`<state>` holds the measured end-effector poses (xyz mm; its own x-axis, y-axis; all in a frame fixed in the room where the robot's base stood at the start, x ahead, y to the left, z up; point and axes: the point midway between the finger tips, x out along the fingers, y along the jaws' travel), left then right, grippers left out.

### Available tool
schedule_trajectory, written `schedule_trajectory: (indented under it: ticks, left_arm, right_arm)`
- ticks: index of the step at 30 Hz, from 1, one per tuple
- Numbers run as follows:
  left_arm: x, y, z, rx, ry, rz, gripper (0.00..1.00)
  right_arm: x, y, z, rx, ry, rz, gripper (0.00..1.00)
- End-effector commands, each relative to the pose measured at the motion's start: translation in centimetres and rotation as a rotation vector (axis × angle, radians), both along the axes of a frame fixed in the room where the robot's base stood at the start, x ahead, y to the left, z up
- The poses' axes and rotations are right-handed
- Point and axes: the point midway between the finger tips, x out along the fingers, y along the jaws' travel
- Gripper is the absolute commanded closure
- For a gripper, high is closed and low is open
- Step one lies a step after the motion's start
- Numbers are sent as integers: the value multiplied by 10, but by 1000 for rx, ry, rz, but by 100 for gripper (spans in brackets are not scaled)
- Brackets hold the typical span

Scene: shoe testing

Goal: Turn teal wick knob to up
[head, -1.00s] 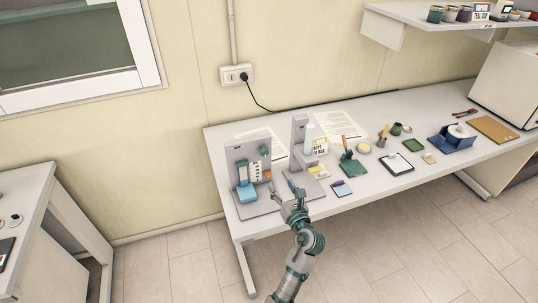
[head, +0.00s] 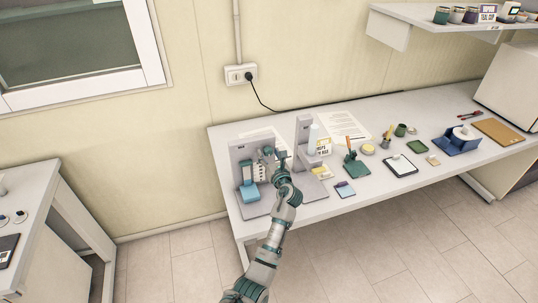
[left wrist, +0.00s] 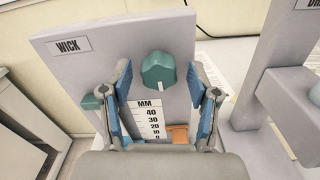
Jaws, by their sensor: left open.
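The teal wick knob (left wrist: 158,70) is on the upright grey panel (left wrist: 85,72) labelled WICK in the left wrist view. A white mark on the knob's face points down and slightly right. My left gripper (left wrist: 160,88) is open, with one finger on each side below the knob's middle. The fingers look apart from the knob; the remaining depth is hard to tell. In the head view my left gripper (head: 275,157) is in front of the wick panel (head: 241,152) and largely covers the knob. My right gripper is not in view.
A MM scale (left wrist: 150,118) and an orange block (left wrist: 179,134) sit below the knob. A blue-teal block (head: 249,192) stands at the panel's lower left. A second grey stand (head: 303,140) rises close on the right. Several small items lie farther right along the table.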

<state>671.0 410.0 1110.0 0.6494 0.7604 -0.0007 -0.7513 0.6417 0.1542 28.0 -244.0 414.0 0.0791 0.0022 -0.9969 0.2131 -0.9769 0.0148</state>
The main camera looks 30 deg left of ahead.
Motion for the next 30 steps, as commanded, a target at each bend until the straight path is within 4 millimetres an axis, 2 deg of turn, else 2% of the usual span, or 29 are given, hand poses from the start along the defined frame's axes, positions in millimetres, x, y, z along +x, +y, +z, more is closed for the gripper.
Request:
schedule_trajectory:
  ticks: [9,15,16,17,30]
  left_arm:
    - [2,2,0,-1,-1,0,39]
    - [2,2,0,-1,-1,0,89]
    - [2,2,0,-1,-1,0,97]
    - [2,2,0,-1,-1,-1,99]
    - [2,1,0,-57,-65,-2,99]
  right_arm:
    - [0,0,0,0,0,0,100]
    - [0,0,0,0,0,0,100]
    - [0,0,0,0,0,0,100]
    - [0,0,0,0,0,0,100]
    - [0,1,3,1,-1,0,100]
